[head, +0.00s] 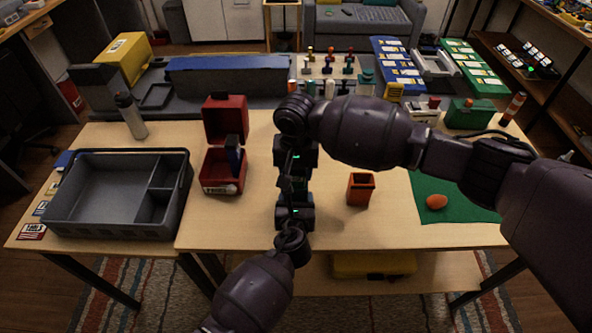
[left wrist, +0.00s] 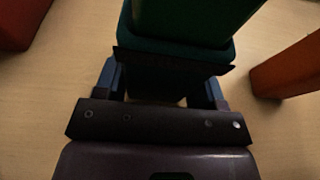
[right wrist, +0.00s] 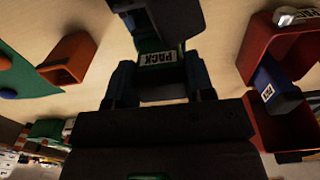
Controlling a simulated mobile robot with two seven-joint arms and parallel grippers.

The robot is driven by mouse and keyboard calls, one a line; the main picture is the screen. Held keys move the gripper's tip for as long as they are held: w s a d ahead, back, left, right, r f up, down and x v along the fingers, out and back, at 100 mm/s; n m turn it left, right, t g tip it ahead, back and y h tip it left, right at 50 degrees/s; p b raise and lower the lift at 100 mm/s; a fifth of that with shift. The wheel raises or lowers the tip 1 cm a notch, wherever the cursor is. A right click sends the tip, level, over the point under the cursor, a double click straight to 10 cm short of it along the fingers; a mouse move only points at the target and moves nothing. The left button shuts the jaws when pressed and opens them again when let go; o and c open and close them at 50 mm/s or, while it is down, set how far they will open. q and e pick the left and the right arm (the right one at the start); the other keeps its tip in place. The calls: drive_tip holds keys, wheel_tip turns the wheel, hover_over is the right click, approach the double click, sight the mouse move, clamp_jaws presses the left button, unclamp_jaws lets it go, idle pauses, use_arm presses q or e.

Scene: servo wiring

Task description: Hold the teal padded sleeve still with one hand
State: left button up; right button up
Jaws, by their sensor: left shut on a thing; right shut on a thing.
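The teal padded sleeve (left wrist: 185,28) fills the top of the left wrist view, dark green-teal with a thicker rim. My left gripper (left wrist: 165,88) is shut on it, one finger on each side. My right gripper (right wrist: 160,88) is shut on a dark pack (right wrist: 160,58) with a white label reading PACK. A green edge shows beside that pack; how far the pack sits in the sleeve is hidden. In the head view my left gripper (head: 294,212) is just below my right gripper (head: 296,160), and they hide the sleeve and pack almost wholly.
An open red case (head: 224,178) holding a blue pack (right wrist: 270,85) stands left of the grippers. An orange cup (head: 360,190) stands to the right. A grey divided tray (head: 100,200) is at far left. A green mat (head: 455,205) with an orange egg-like object (head: 437,202) lies right.

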use_arm(q)
drive_tip(key=shift+f, duration=0.15)
use_arm(e)
drive_tip(key=shift+r, duration=4.6)
use_arm(q)
drive_tip(key=o, duration=1)
drive_tip(key=shift+c, duration=0.2)
drive_tip(key=v, duration=1.2)
drive_tip(key=shift+s, duration=0.15)
use_arm(e)
drive_tip(key=shift+s, duration=0.1)
